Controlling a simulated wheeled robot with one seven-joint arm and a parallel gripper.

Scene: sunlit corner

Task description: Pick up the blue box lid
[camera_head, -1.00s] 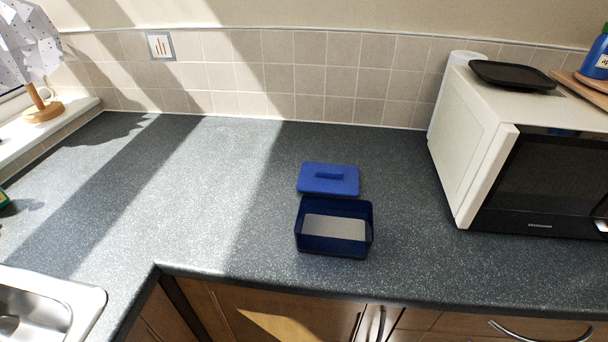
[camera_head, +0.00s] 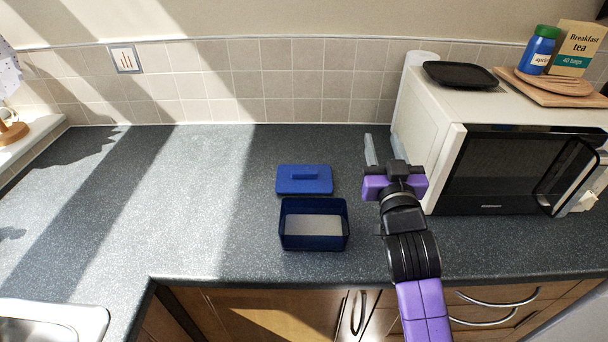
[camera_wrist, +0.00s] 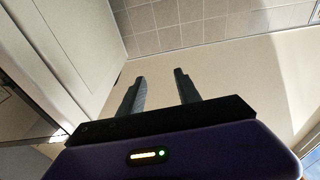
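The blue box lid (camera_head: 304,181) lies flat on the worktop, its raised bar handle on top. It is just behind the open dark blue box (camera_head: 314,241), whose pale inner bottom shows. My gripper (camera_head: 383,148) is to the right of the lid, close to the microwave's left side, apart from both lid and box. In the wrist view my gripper (camera_wrist: 159,75) has its two fingers spread with nothing between them. The lid and box are not seen in the wrist view.
A white microwave (camera_head: 452,158) stands right of my gripper, with a black tray (camera_head: 460,75) and a wooden board (camera_head: 560,94) on top. A white roll (camera_head: 412,66) stands behind my gripper. The grey worktop (camera_head: 200,200) is clear left of the lid.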

